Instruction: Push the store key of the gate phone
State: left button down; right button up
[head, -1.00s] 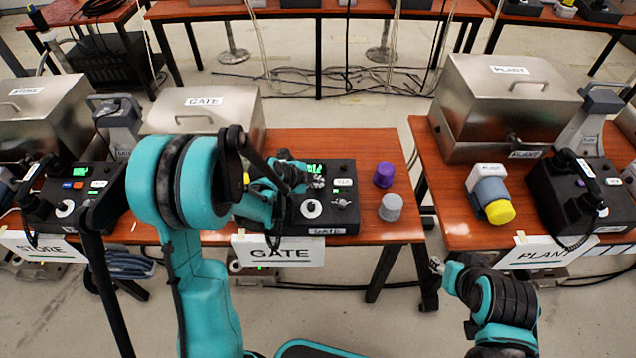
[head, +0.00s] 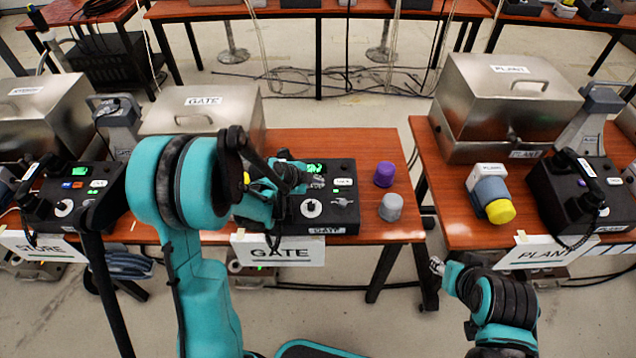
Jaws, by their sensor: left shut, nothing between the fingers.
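The gate phone (head: 325,217) is a black box on the middle table, with a GATE label, a white round knob, a lit green display and small keys. A white key (head: 342,182) shows right of the display; its lettering is too small to read. My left gripper (head: 309,181) is shut and empty, over the upper part of the gate phone by the display. It hides some of the panel, and I cannot tell if it touches a key. My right gripper (head: 437,265) is low at the right, in front of the tables and away from the phones; its fingers are too small to judge.
A purple cylinder (head: 384,174) and a grey cylinder (head: 391,207) stand right of the gate phone. The store phone (head: 75,196) is at left, the plant phone (head: 580,195) at right. Metal cases, including the plant case (head: 480,115), stand behind. A floor gap separates the tables.

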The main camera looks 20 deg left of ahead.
pick_arm(q)
jog(key=shift+f, duration=0.3)
jog(key=shift+r, duration=0.45)
jog(key=r+p, duration=0.1)
jog(key=r, duration=0.1)
jog(key=r+p, duration=0.2)
jog(key=s+r+p, duration=0.1)
jog(key=r, duration=0.1)
jog(key=shift+d, duration=0.15)
dwell(0.3)
dwell(0.4)
